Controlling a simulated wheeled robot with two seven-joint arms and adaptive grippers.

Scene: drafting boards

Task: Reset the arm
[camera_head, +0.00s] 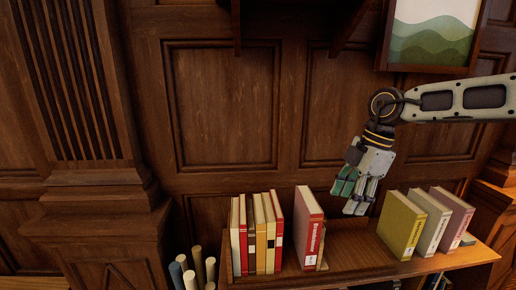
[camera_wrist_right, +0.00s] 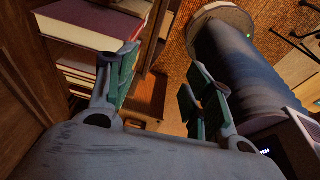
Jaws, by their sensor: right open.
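My right gripper (camera_head: 354,193) hangs from the right arm above the wooden shelf (camera_head: 350,252), fingers pointing down. It is open and empty, over the gap between a red book (camera_head: 309,228) and an olive book (camera_head: 401,225). In the right wrist view its two green-padded fingers (camera_wrist_right: 165,90) stand apart with nothing between them. My right arm (camera_head: 460,98) reaches in from the right edge, in front of the wall. My left arm and gripper do not show.
A row of upright books (camera_head: 256,233) stands left of the red book. A grey book (camera_head: 431,222) and a mauve book (camera_head: 453,217) stand right of the olive one. Rolled tubes (camera_head: 197,265) stand lower left. A framed picture (camera_head: 433,35) hangs above the arm.

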